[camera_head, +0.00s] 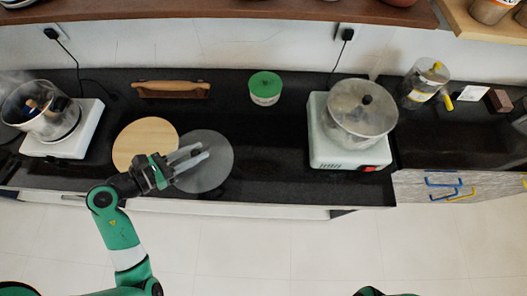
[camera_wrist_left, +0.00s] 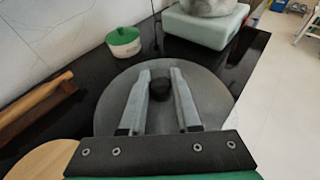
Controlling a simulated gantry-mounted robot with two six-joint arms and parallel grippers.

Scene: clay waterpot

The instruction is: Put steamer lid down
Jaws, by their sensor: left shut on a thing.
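A flat, round grey lid (camera_head: 218,170) with a dark knob lies at the front of the black counter, right of the round wooden board. My left gripper (camera_head: 203,151) reaches over it from the left, with its two grey fingers on either side of the knob. In the left wrist view the lid (camera_wrist_left: 215,100) looks level, and its black knob (camera_wrist_left: 160,88) sits between the fingers (camera_wrist_left: 161,74), which are shut on it. I cannot tell whether the lid rests on the counter or hangs just above it. My right gripper is not in view.
The round wooden board (camera_head: 140,140) is close by on the left. A lidded pot (camera_head: 360,115) stands on a white cooker to the right, another pot (camera_head: 38,108) on the far left. A green-topped jar (camera_head: 265,88) and a wooden-handled tool (camera_head: 171,88) are behind. Counter right of the lid is clear.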

